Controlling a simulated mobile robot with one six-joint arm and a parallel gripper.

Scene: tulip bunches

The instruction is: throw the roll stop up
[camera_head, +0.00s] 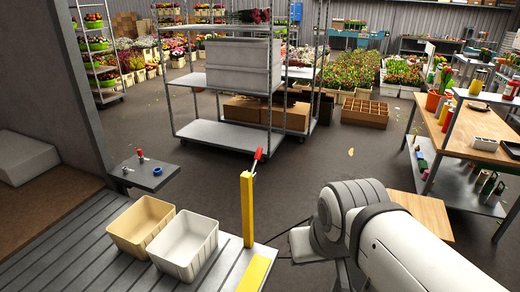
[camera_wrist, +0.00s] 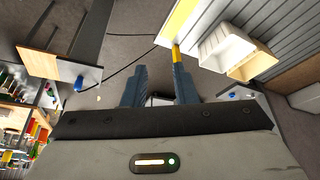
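A yellow post (camera_head: 247,210) stands upright at the right edge of the grey slatted platform (camera_head: 100,242). A lever with a red handle (camera_head: 257,154) tilts up and right from its top. A flat yellow plate (camera_head: 254,274) lies on the platform edge beside the post; which of these parts is the roll stop I cannot tell. In the wrist view, a yellow piece (camera_wrist: 177,53) shows just beyond the right finger, and a yellow strip (camera_wrist: 181,20) lies past it. My gripper (camera_wrist: 159,72) is open, with nothing held between its fingers. The head view hides my fingers.
A cream bin (camera_head: 141,226) and a white bin (camera_head: 184,246) stand on the platform. A small grey shelf (camera_head: 145,178) carries red and blue levers. A wheeled rack (camera_head: 230,134) stands behind; a workbench (camera_head: 470,132) is at right. Open floor lies between.

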